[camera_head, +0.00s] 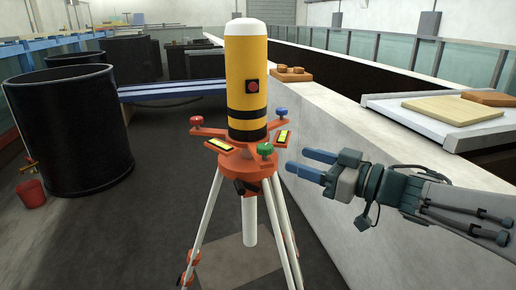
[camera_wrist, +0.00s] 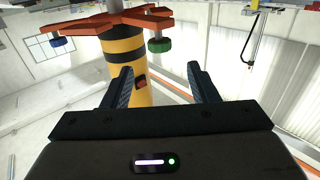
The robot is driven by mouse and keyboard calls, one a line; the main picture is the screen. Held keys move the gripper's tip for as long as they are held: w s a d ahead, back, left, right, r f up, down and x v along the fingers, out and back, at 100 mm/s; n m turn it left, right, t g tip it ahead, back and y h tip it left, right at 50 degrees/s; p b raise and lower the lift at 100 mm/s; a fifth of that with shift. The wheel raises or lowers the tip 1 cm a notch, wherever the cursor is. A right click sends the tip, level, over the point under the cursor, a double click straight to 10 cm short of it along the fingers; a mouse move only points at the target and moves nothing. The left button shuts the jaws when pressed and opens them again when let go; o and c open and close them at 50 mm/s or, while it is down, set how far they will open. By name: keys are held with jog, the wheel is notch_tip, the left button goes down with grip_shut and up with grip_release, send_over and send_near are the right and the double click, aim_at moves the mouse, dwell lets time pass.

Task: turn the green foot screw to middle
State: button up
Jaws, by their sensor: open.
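The green foot screw (camera_head: 265,149) is a knob at the near right corner of the orange tripod head (camera_head: 240,160). It also shows in the wrist view (camera_wrist: 159,45), which looks upside down. A blue foot screw (camera_head: 281,112) and a red one (camera_head: 197,121) sit on the other arms. A yellow cylinder (camera_head: 246,70) with black bands, a red button and a white cap stands upright on the head. My gripper (camera_head: 305,163) is open and empty, to the right of the green screw and apart from it. Its blue fingers point left, toward the tripod.
A long pale wall (camera_head: 340,200) runs behind my gripper, with a pale board (camera_head: 455,109) on a tray at right. Large black tubs (camera_head: 68,130) stand at left, with a red bucket (camera_head: 31,194). White tripod legs (camera_head: 206,220) spread below.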

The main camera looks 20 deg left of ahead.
aim_at(258, 146)
jog(key=x, duration=1.2)
jog(key=shift+w+a+p, duration=0.1)
jog(key=shift+p, duration=0.25)
jog(key=c, duration=1)
